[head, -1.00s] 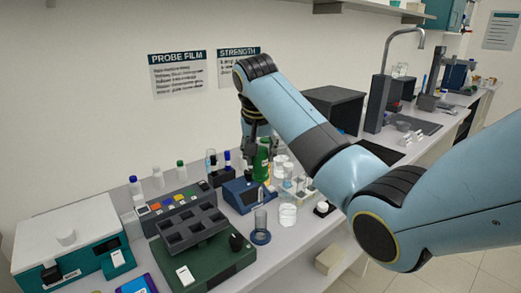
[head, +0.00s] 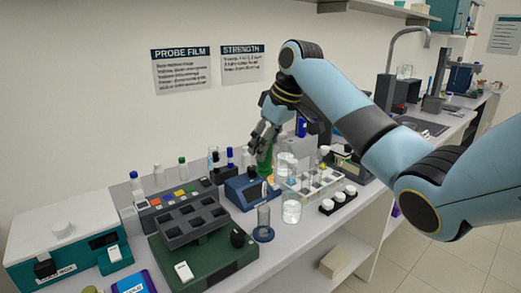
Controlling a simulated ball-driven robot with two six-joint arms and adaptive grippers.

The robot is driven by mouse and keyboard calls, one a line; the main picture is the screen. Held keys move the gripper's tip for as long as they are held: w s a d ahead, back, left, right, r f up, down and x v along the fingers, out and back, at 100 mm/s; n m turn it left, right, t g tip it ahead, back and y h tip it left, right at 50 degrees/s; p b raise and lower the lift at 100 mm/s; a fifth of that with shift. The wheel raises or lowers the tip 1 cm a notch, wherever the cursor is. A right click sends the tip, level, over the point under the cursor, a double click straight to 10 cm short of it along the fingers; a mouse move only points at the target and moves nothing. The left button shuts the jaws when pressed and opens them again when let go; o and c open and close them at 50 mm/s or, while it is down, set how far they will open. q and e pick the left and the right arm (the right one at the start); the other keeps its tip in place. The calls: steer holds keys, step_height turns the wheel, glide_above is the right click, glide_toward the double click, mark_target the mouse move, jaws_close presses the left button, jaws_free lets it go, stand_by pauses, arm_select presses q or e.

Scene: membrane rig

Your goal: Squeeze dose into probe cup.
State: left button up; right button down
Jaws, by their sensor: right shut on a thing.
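My right gripper (head: 262,143) points down and left over the bench, its dark fingers shut on a green bottle (head: 266,161). The fingers hide part of the bottle, and its tip cannot be made out. It is above and behind a blue device (head: 248,190). A clear cylinder (head: 263,217) on a round blue base stands in front of that device. A clear beaker (head: 291,211) stands to the right of the cylinder. I cannot tell which vessel is the probe cup. My left gripper is not in view.
A dark block with square wells (head: 192,223) stands on a green base at front left, beside a white and teal machine (head: 65,232). A tube rack (head: 306,186) and several white-topped jars (head: 338,199) lie to the right. Small bottles (head: 183,167) line the back.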

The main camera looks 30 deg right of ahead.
mark_target(266, 178)
steer(key=shift+f+b, duration=1.75)
steer(key=shift+b, duration=0.55)
steer(key=shift+f, duration=2.85)
steer(key=c, duration=1.4)
jaws_free()
jaws_close()
steer(key=shift+f, duration=0.3)
